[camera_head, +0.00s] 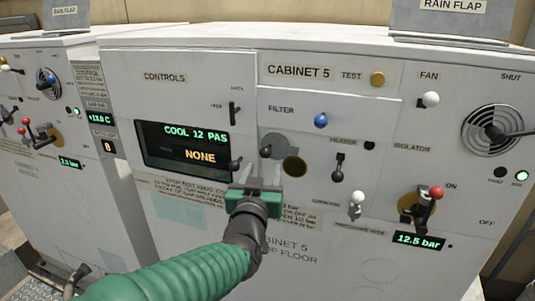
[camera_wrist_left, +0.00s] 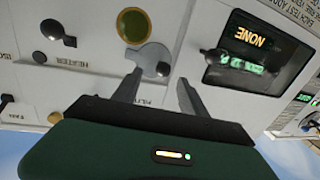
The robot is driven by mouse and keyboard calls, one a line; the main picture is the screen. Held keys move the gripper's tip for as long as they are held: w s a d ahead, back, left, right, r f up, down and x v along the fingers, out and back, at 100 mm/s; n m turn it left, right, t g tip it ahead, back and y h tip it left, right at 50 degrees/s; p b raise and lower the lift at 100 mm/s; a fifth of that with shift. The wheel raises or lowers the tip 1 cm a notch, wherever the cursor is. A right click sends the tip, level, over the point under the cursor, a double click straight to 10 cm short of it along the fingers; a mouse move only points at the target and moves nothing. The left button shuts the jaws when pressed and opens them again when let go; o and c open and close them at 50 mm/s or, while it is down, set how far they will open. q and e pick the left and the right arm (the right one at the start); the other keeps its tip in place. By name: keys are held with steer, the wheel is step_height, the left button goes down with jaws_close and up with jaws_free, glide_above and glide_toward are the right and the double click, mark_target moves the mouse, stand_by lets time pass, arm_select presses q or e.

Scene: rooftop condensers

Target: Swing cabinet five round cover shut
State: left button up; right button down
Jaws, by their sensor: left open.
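Cabinet 5 (camera_head: 330,75) faces me. Its round cover (camera_head: 279,143) is a grey disc with a small dark knob (camera_head: 265,152). It hangs up and left of a round gold-brown port (camera_head: 294,166), which is largely uncovered. The wrist view shows the cover (camera_wrist_left: 148,54) beside the gold port (camera_wrist_left: 131,25). My left gripper (camera_head: 254,184) is open, below the cover in the head view. In the wrist view its two fingers (camera_wrist_left: 160,84) point at the cover, with the knob near the gap between them. I cannot tell whether they touch it. My right gripper is not in view.
A display (camera_head: 187,147) reading "COOL 12 PAS / NONE" is left of the port. The heater lever (camera_head: 338,168), white knob (camera_head: 357,198) and red-tipped isolator lever (camera_head: 430,200) stick out to the right. The blue filter knob (camera_head: 321,120) is above. A neighbouring cabinet (camera_head: 50,190) stands left.

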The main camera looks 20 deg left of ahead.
mark_target(263, 155)
arm_select(q)
steer(key=w, duration=0.1)
steer(key=w+p, duration=0.1)
steer(key=w, duration=0.1)
steer(key=w+r, duration=0.1)
steer(key=w, duration=0.1)
steer(key=shift+w+a+p, duration=0.2)
steer(key=shift+a+p, duration=0.2)
steer(key=w, duration=0.1)
steer(key=w+a, duration=0.2)
steer(key=shift+f+p, duration=0.25)
steer(key=shift+p, duration=0.1)
steer(key=shift+w+f, duration=0.1)
steer(key=shift+w, duration=0.15)
steer(key=shift+d, duration=0.25)
steer(key=shift+s+d+r, duration=0.2)
steer(key=shift+s+d, duration=0.1)
steer(key=shift+d, duration=0.1)
steer(key=c, duration=0.5)
steer(key=shift+c, duration=2.3)
steer(key=shift+a+f, duration=0.1)
steer(key=shift+a, duration=0.25)
jaws_close()
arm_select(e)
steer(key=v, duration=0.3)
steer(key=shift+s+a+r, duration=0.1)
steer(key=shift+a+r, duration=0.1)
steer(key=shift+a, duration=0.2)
